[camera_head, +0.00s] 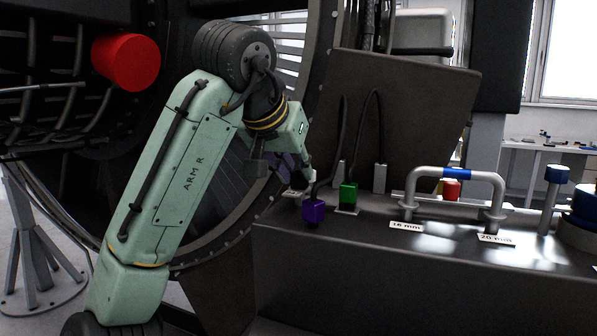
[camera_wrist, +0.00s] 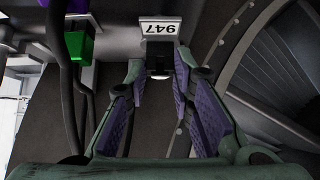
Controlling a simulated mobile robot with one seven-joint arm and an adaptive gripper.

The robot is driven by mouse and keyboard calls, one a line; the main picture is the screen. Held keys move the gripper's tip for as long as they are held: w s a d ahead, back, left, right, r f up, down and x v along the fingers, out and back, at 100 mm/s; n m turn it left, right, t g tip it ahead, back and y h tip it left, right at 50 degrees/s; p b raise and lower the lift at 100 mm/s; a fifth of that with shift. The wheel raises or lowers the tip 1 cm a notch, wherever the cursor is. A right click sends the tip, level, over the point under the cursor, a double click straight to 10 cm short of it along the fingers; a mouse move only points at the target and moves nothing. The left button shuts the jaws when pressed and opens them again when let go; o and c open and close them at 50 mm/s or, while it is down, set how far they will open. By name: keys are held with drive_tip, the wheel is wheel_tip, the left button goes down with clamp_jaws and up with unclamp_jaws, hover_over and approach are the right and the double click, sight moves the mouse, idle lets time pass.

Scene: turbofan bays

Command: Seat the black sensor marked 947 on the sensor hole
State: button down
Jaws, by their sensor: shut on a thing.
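In the wrist view, my gripper (camera_wrist: 159,68) has its purple-padded fingers on either side of a small black block (camera_wrist: 158,58), which I take to be the sensor, and is shut on it. A white plate marked 947 (camera_wrist: 159,29) is just beyond the block, upside down in this view. In the head view, my gripper (camera_head: 300,178) is at the left end of the dark bench, just behind and left of a purple block (camera_head: 313,211). The black block cannot be made out there. I cannot make out the sensor hole in either view.
A green block (camera_head: 348,193) stands right of the purple one; black cables loop behind both. A sloping dark panel (camera_head: 400,115) rises behind. A grey pipe loop (camera_head: 455,172) and a blue-topped post (camera_head: 553,185) stand further right. The round engine casing is close on the left.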

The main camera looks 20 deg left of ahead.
sight(297, 194)
drive_tip(key=shift+f, duration=0.35)
idle(0.3)
drive_tip(key=shift+f+b, duration=0.35)
drive_tip(key=shift+f+b, duration=0.35)
drive_tip(key=shift+f, duration=0.25)
idle(0.3)
drive_tip(key=c, duration=1.3)
unclamp_jaws()
drive_tip(key=shift+o, duration=0.3)
drive_tip(key=o, duration=0.3)
drive_tip(key=shift+r, duration=0.1)
